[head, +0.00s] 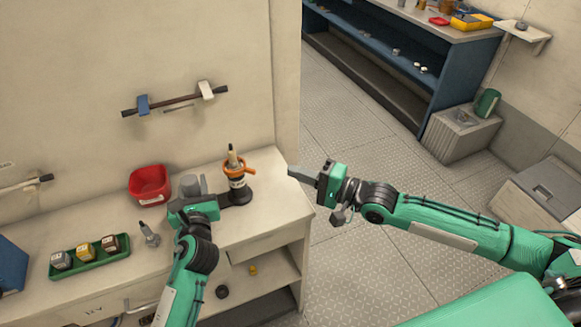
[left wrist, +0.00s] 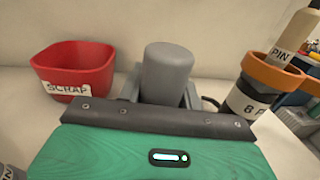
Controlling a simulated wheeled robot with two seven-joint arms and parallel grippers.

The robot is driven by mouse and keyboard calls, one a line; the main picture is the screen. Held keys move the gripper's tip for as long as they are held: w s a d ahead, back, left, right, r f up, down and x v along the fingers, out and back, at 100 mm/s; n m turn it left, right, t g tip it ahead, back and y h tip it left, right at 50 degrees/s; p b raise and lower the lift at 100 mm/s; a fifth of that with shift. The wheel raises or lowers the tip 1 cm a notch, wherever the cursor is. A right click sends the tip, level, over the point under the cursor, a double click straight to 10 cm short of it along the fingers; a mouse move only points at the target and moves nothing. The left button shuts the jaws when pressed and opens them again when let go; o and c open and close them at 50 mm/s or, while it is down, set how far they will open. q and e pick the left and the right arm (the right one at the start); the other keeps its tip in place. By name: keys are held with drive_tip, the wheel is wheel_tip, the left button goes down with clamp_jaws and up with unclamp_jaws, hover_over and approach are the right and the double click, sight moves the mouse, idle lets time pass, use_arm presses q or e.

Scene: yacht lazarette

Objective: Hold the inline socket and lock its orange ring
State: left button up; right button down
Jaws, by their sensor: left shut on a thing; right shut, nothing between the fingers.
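The inline socket (head: 237,183) stands upright at the right end of the bench, on a dark round base. Its orange ring (head: 232,169) sits around its top, with a tab pointing right. A beige plug (head: 232,157) stands up out of the ring. In the left wrist view the ring (left wrist: 272,74) and the labelled socket (left wrist: 243,105) show at the right. My left gripper (head: 190,194) is shut on a grey cylinder (left wrist: 167,72) left of the socket, not visibly touching the ring. My right gripper (head: 293,172) is shut and empty, right of the ring, past the bench edge.
A red scrap bin (head: 150,184) stands behind left of my left gripper. A green tray (head: 90,258) holds several small blocks at the left. A wall rail (head: 175,99) hangs above. Open floor lies right of the bench.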

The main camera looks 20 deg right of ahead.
idle(0.4)
use_arm(q)
drive_tip(key=o, duration=1.3)
